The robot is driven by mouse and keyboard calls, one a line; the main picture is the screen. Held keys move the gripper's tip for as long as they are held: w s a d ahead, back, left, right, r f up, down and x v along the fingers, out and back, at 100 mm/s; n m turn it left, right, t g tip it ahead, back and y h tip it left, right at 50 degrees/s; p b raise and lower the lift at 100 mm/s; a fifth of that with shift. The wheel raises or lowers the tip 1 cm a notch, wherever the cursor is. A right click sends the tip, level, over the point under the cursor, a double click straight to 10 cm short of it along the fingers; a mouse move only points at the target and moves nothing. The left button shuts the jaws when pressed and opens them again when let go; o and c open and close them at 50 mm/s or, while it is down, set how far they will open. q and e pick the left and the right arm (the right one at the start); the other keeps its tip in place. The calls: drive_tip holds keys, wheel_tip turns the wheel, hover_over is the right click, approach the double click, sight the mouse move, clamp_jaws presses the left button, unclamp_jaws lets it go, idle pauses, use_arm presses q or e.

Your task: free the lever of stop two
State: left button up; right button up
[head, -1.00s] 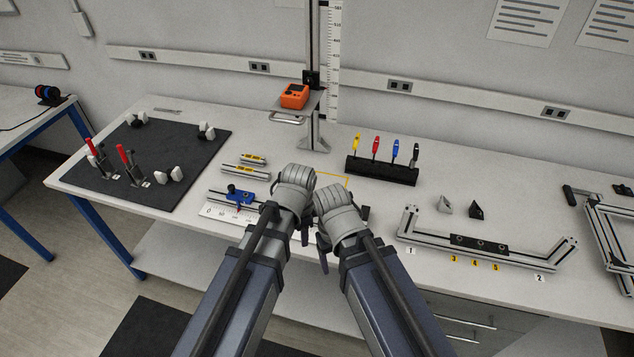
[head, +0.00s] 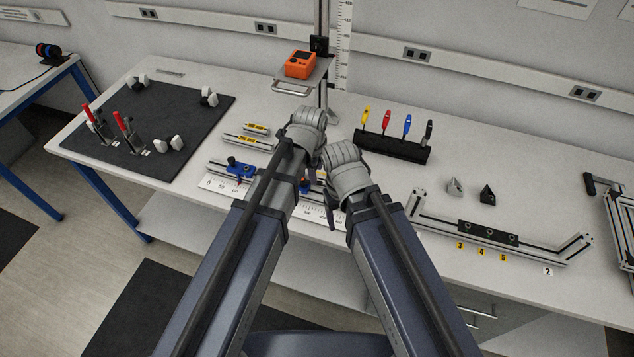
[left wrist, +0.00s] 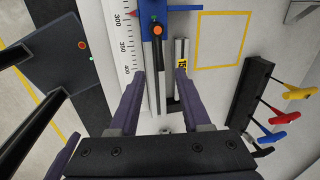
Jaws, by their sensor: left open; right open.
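The white scale (head: 222,186) with its rail runs along the front of the bench. A blue stop (head: 240,169) with a black knob sits near its zero end. A second blue stop (left wrist: 146,22) shows in the left wrist view near the 300 mark, with a black lever, orange at one end (left wrist: 157,31). In the head view my arms mostly hide this stop. My left gripper (left wrist: 157,95) is open, its fingers astride the rail in that picture and apart from the lever. My right gripper (head: 330,210) is open near the front edge; its fingertips are partly hidden.
Two yellow-labelled bars (head: 245,140) lie behind the rail. A black holder (head: 390,148) with coloured-handled tools stands behind right. An orange device (head: 301,65) sits on a stand. A dark mat (head: 190,100) with red-handled clamps lies left, a metal frame (head: 540,255) right.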

use_arm(q)
drive_tip(key=f+b, duration=0.1)
drive_tip(key=f, duration=0.1)
drive_tip(key=f+b, duration=0.1)
drive_tip(key=b, duration=0.1)
drive_tip(key=w+f+b, duration=0.1)
drive_tip(key=f+b, duration=0.1)
drive_tip(key=shift+d+f, duration=0.15)
drive_tip(key=shift+f, duration=0.2)
clamp_jaws()
